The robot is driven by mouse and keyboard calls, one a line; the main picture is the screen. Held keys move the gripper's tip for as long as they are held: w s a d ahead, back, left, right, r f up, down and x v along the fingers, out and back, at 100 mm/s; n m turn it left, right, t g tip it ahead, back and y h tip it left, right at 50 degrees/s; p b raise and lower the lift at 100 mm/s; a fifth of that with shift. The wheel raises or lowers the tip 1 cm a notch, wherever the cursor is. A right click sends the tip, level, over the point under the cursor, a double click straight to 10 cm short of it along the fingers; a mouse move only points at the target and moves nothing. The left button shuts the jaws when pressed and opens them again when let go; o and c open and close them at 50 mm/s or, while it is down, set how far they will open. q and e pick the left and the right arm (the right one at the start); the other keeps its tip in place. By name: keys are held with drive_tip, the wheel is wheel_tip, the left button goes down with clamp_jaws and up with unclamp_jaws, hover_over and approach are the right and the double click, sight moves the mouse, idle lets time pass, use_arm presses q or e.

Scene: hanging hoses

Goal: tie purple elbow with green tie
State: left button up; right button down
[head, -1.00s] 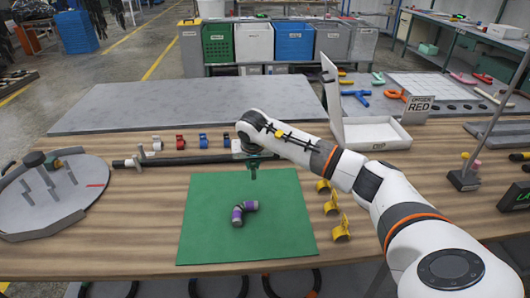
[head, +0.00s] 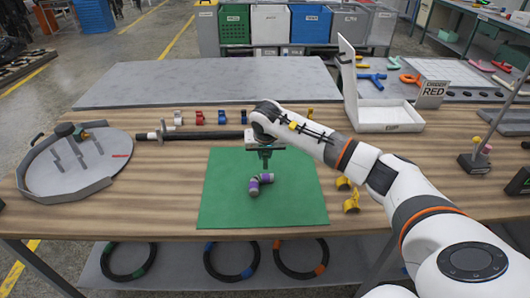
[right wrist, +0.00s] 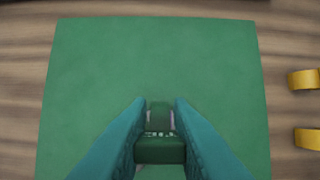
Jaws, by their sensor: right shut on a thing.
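The purple elbow (head: 254,187), a short bent pipe piece with grey ends and purple bands, lies on the green mat (head: 225,212). My right gripper (head: 265,161) hangs just above and behind it in the head view, pointing down. In the right wrist view its teal fingers are shut on a dark green piece, which looks like the green tie (right wrist: 160,150). Grey bits beside the tie may be the elbow, mostly hidden behind it. I cannot tell whether the tie touches the elbow. My left gripper is not in view.
Yellow clips (head: 351,203) stand right of the mat. Red (head: 200,118) and blue clips stand behind a dark rod (head: 200,135). A round grey tray (head: 75,160) is at left, a white box (head: 388,116) at back right. The mat's front is clear.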

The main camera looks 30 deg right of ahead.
drive_tip(key=shift+f+b, duration=0.35)
drive_tip(key=shift+f, duration=0.25)
drive_tip(key=shift+f+b, duration=0.85)
drive_tip(key=shift+f, duration=0.3)
drive_tip(key=shift+f+b, duration=0.3)
drive_tip(key=shift+f+b, duration=0.6)
drive_tip(key=shift+f, duration=0.15)
drive_tip(key=shift+f, duration=0.4)
idle(0.3)
